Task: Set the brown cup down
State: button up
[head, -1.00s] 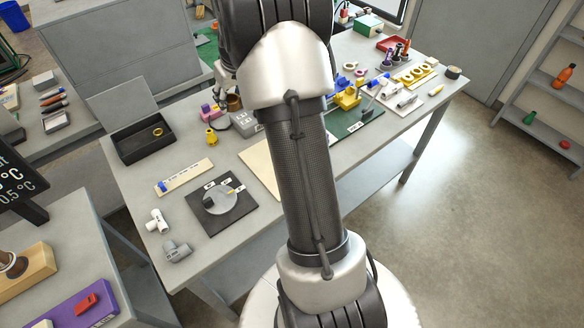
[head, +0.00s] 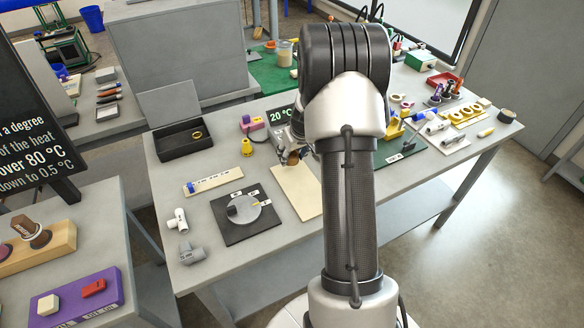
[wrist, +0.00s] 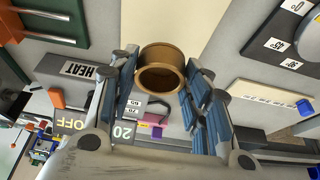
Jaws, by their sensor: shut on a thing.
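The brown cup (wrist: 162,72) is between the fingers of my gripper (wrist: 160,82) in the wrist view, and the fingers are shut on it. I see its rim and part of its hollow inside. In the head view the cup (head: 293,158) is small and partly hidden by my gripper and arm. It is near the far end of a cream board (head: 297,188) on the workbench. The board (wrist: 165,22) also shows beyond the cup in the wrist view. I cannot tell whether the cup touches any surface.
A grey unit reading 20 °C (head: 280,115) stands close behind the gripper. A black plate with a round dial (head: 247,212) lies left of the board. A yellow piece (head: 246,147) and a black tray (head: 183,140) are further left. The board's near part is clear.

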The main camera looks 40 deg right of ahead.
aim_at(292, 172)
jog(key=shift+f+b, duration=0.75)
jog(key=shift+f, duration=1.55)
jog(key=shift+f, duration=0.2)
jog(key=o, duration=1.1)
jog(key=shift+r, duration=0.15)
